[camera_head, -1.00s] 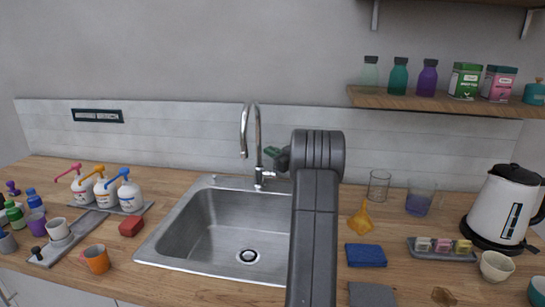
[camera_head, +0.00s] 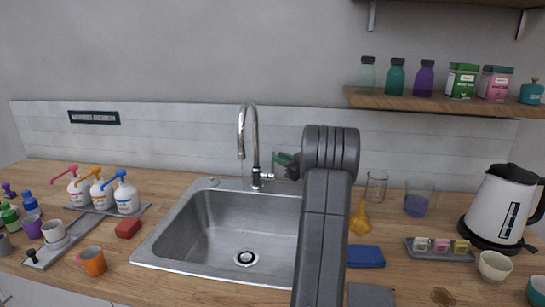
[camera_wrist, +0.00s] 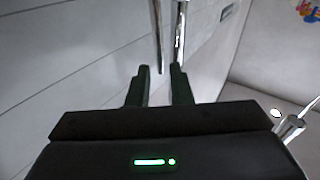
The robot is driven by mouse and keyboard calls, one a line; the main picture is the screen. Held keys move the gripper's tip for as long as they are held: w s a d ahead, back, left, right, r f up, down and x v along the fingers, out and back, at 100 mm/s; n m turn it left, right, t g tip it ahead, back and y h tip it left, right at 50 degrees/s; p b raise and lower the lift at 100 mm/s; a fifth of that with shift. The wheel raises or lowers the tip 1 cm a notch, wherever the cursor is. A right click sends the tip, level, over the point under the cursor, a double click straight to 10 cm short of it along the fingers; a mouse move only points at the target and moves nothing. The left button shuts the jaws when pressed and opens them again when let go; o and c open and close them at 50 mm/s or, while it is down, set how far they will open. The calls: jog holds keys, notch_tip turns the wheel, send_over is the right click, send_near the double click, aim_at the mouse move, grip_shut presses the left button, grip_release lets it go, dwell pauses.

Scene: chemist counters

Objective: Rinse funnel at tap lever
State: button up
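The tap (camera_head: 254,140) stands upright behind the sink, with its small lever (camera_head: 267,176) on the right side of its base. My gripper (camera_head: 279,158) is just right of the tap's stem in the head view, a little above the lever. In the wrist view my gripper's two dark fingers (camera_wrist: 159,73) are apart with nothing between them. The tap's metal pipe (camera_wrist: 180,28) shows just beyond the fingertips. A metal lever-like part (camera_wrist: 290,127) shows at the right of that view. The yellow-orange funnel (camera_head: 361,218) is on the counter right of the sink, apart from my gripper.
The steel sink (camera_head: 172,243) is empty. A glass beaker (camera_head: 376,186), a beaker of purple liquid (camera_head: 417,200), a blue sponge (camera_head: 365,257) and a kettle (camera_head: 500,210) are at the right. Pump bottles (camera_head: 127,196) and an orange mug (camera_head: 91,261) are at the left.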

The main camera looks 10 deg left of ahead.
jog(key=v, duration=0.7)
jog(key=shift+s+d+b, duration=0.25)
jog(key=shift+d+b, duration=0.05)
jog(key=shift+f, duration=0.1)
jog(key=p+x, duration=0.1)
jog(key=x, duration=1.2)
jog(key=shift+w+a, duration=0.15)
jog(key=shift+w+a+r+p, duration=0.25)
jog(key=shift+p, duration=0.25)
jog(key=shift+w+d+f+p, duration=0.1)
jog(key=shift+p, duration=0.2)
